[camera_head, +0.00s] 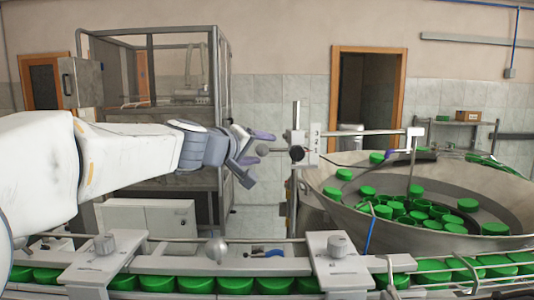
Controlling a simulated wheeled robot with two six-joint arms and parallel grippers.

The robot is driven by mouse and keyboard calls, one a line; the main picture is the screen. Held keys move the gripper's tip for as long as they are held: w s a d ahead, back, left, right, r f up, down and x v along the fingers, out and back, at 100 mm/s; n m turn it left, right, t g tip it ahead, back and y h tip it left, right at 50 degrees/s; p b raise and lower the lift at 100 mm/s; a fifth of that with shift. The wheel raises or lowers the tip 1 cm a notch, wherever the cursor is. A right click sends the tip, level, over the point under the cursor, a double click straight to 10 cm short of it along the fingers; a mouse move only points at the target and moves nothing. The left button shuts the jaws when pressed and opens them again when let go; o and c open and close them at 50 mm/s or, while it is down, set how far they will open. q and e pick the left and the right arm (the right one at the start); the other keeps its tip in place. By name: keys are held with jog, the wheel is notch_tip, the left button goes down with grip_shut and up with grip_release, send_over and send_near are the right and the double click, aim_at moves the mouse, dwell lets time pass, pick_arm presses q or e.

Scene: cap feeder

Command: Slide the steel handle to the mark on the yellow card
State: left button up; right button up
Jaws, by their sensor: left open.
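A grey ball-ended handle (262,149) sticks out to the left from a dark knob (297,154) on an upright post (297,115). Beside the knob is a pale plate (315,146) with the numbers 3, 2 and 1. I cannot make out a yellow card. My left gripper (254,151) comes in from the left with its purple-tipped fingers apart. The ball appears between or just beyond the fingertips; I cannot tell whether they touch. My right gripper is not in view.
A steel bowl (345,205) with several green caps stands at the right. A conveyor with green caps and clamp blocks (338,262) runs along the front. Another ball knob (216,250) sits on its rail. A framed cabinet (213,85) stands behind my arm.

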pick_arm(q)
jog(key=b+v, duration=0.1)
jog(key=v, duration=0.5)
jog(key=shift+s+a, duration=0.15)
jog(key=shift+s, duration=0.05)
jog(key=shift+r, duration=0.1)
